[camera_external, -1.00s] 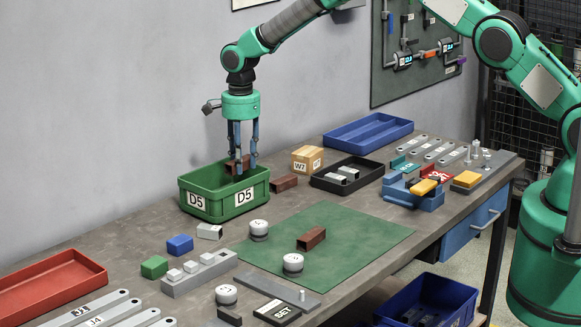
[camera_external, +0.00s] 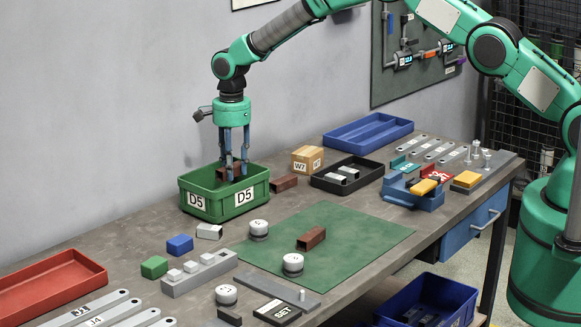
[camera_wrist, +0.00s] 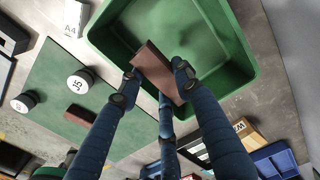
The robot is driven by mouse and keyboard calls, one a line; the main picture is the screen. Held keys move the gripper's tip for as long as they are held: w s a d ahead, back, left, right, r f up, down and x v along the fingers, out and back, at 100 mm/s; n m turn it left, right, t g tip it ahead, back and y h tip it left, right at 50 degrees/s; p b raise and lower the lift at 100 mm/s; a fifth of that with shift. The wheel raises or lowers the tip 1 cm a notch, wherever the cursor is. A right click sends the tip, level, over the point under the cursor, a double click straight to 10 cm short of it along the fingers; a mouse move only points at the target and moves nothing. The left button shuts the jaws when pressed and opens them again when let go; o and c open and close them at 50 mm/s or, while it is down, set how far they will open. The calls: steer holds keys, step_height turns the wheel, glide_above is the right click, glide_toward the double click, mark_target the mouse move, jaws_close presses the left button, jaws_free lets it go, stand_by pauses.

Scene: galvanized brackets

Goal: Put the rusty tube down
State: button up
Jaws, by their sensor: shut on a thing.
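My gripper (camera_external: 233,173) points down into the green bin marked D5 (camera_external: 238,207). Its fingers are shut on a rusty tube (camera_external: 222,174), a short red-brown square piece. In the wrist view the held tube (camera_wrist: 157,70) lies slantwise between the fingertips, with the green bin (camera_wrist: 240,112) around and below it. The bin floor that shows there is bare. The tube's lower side and its gap to the floor are hidden by the bin wall in the external view.
Another rusty tube (camera_external: 284,183) lies right of the bin near a cardboard box W7 (camera_external: 307,160). One more (camera_external: 311,238) lies on the green mat (camera_external: 350,225) among white-topped round parts. A black tray (camera_external: 347,187) stands further right.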

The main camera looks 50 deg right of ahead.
steer(key=shift+f, duration=2.15)
steer(key=shift+f, duration=1.85)
steer(key=shift+f, duration=0.2)
steer(key=o, duration=1.2)
steer(key=shift+r, duration=0.1)
step_height(320, 180, up, 12)
steer(key=shift+r, duration=0.1)
